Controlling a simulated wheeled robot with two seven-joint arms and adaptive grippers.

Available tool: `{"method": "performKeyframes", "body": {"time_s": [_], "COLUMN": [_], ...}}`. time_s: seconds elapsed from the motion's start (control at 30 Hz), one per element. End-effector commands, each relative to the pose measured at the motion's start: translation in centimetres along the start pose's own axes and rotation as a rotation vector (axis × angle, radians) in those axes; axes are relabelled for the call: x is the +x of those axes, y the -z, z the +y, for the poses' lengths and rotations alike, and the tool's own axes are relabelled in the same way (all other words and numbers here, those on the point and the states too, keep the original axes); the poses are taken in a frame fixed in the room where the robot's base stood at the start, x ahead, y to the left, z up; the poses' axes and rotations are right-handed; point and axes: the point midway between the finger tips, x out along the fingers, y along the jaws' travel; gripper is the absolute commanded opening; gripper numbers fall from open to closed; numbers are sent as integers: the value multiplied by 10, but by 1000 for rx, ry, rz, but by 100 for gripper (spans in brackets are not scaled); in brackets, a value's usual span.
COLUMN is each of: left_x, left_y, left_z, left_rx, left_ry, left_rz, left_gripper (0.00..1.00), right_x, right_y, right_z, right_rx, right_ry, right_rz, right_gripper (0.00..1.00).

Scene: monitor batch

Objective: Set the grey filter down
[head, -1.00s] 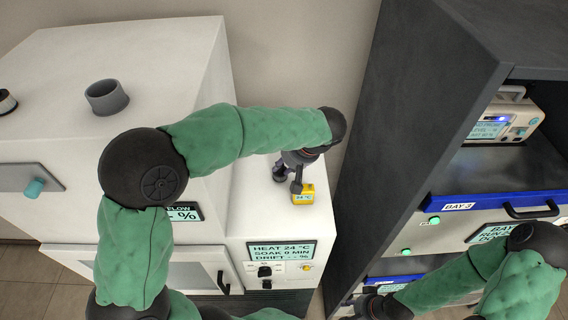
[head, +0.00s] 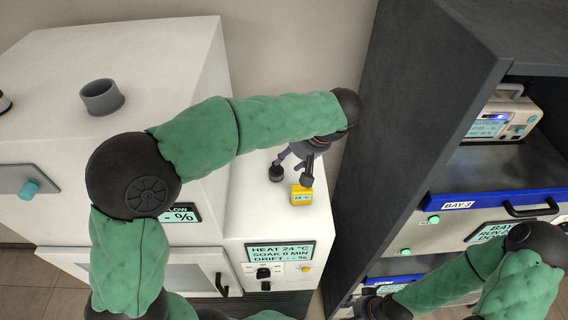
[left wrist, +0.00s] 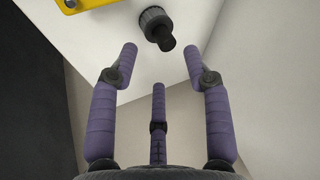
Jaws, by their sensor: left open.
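The grey filter (left wrist: 157,27) is a dark ribbed cap with a narrower black stub. It is on a white surface in the left wrist view, ahead of my fingertips and apart from them. In the head view a small dark piece (head: 276,173) that looks like it sits on the white heater unit's top (head: 255,210), left of a yellow block. My left gripper (left wrist: 160,62) is open and empty, its purple fingers spread. In the head view it (head: 298,167) hangs just above that top, partly hidden by its wrist. My right gripper (head: 372,304) shows only partly at the bottom.
The yellow block (head: 302,197) with a small 24 °C display stands close to my left fingers. A large white cabinet (head: 110,50) is on the left. A dark rack (head: 400,130) with blue-edged bays and an instrument (head: 502,118) stands on the right.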

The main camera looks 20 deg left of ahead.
Motion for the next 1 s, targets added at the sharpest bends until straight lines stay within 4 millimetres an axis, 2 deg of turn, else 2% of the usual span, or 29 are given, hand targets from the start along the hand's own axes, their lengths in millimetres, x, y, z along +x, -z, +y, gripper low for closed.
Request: {"method": "performKeyframes", "body": {"time_s": [0.1, 0.2, 0.4, 1.0], "left_x": [-24, -39, -58, -57], "left_y": [0, 0, 0, -2], "left_z": [1, 1, 1, 2], "left_rx": [1, 2, 1, 9], "left_ry": [-4, -2, -1, -1], "left_rz": [1, 1, 0, -5], "left_gripper": [49, 49, 49, 49], "right_x": [3, 4, 5, 6], "right_y": [0, 0, 0, 0], "right_z": [1, 1, 2, 2], "right_rx": [0, 0, 0, 0], "right_ry": [0, 0, 0, 0], "right_rz": [0, 0, 0, 0], "right_gripper": [40, 40, 40, 40]}}
